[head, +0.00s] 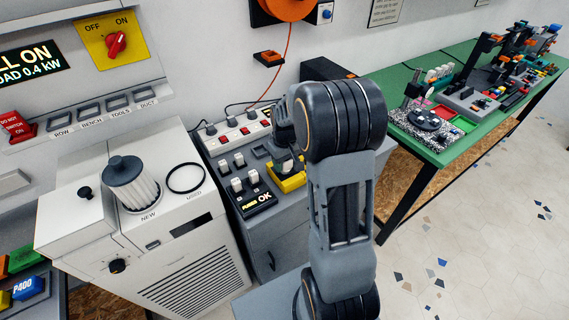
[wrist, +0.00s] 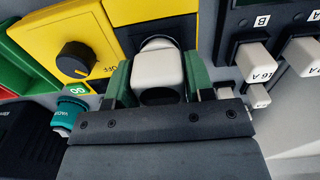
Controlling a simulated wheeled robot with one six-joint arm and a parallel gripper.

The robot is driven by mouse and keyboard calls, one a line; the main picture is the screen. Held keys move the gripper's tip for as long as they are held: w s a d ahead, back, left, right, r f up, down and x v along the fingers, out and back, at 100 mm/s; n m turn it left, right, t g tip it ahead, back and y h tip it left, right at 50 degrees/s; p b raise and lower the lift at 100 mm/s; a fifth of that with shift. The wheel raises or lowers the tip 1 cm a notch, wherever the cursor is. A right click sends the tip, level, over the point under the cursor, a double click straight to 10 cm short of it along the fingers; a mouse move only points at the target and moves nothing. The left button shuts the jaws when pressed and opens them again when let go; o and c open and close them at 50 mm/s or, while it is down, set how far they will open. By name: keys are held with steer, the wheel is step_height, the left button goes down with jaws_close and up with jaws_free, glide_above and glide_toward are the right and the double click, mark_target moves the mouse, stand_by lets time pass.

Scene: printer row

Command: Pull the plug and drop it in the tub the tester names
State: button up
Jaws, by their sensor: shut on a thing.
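In the wrist view a white square-ended plug (wrist: 157,68) stands over a dark socket in a yellow-framed unit (wrist: 112,18). My gripper (wrist: 158,80) is shut on the plug, one green-padded finger at each side. I cannot tell whether the plug is still seated. The yellow unit shows in the head view (head: 291,184), partly hidden by my arm. A yellow panel beside the socket carries a black knob (wrist: 74,57) with the word OFF. In the head view a small display (head: 258,202) reads FUSES OK. Red (head: 441,111) and green (head: 464,124) trays lie on the far bench.
Other white plugs stand close by on the right, including one marked 16 A (wrist: 254,62). A teal cylinder (wrist: 70,111) is at the left. The white cabinet (head: 190,250) holds a filter (head: 131,185). The green bench (head: 450,60) is at the right, with open floor beside it.

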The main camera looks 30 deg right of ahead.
steer(key=shift+r+p, duration=1.65)
steer(key=shift+r, duration=0.8)
